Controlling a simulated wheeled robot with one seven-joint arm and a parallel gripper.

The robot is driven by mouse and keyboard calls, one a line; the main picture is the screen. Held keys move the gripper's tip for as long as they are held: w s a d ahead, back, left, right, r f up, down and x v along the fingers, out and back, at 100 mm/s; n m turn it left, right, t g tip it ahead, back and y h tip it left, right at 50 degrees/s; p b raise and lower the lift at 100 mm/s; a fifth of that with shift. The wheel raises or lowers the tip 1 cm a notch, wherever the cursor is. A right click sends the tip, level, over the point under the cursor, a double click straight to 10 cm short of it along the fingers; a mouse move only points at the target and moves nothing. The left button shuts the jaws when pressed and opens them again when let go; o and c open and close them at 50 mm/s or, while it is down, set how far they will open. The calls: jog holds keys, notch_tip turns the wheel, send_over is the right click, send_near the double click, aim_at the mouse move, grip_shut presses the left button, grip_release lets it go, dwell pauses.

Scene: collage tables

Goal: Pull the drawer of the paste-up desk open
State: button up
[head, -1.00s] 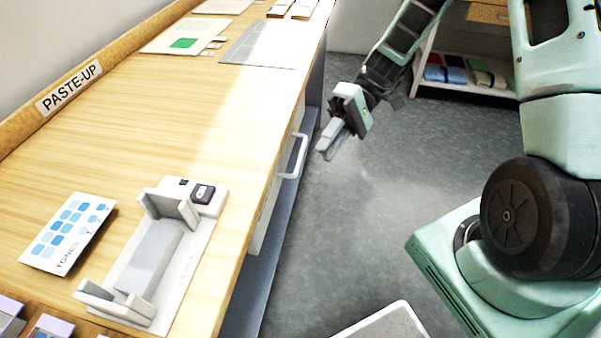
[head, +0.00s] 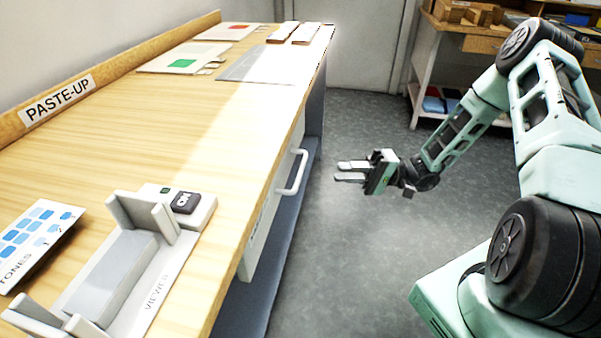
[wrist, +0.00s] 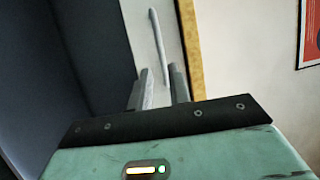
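The paste-up desk (head: 130,120) runs along the left of the head view, with a PASTE-UP label on its back ledge. Its pale drawer front (head: 262,226) sits under the table edge and looks shut. A light bar handle (head: 299,175) stands out from the drawer front. My gripper (head: 338,171) is to the right of the handle, apart from it, with its fingers pointing left toward the desk. The fingers are parted and nothing is between them. In the wrist view, the handle (wrist: 159,47) shows beyond the open fingers on the pale drawer front (wrist: 143,38).
A grey viewer (head: 125,265) and a tones card (head: 35,240) lie on the near desktop. Cards and sheets lie at the far end. Grey floor (head: 350,270) is clear beside the desk. A shelved table (head: 480,35) stands at the back right.

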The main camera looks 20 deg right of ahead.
aim_at(300, 170)
jog(key=x, duration=1.1)
jog(key=shift+a, duration=0.2)
grip_shut()
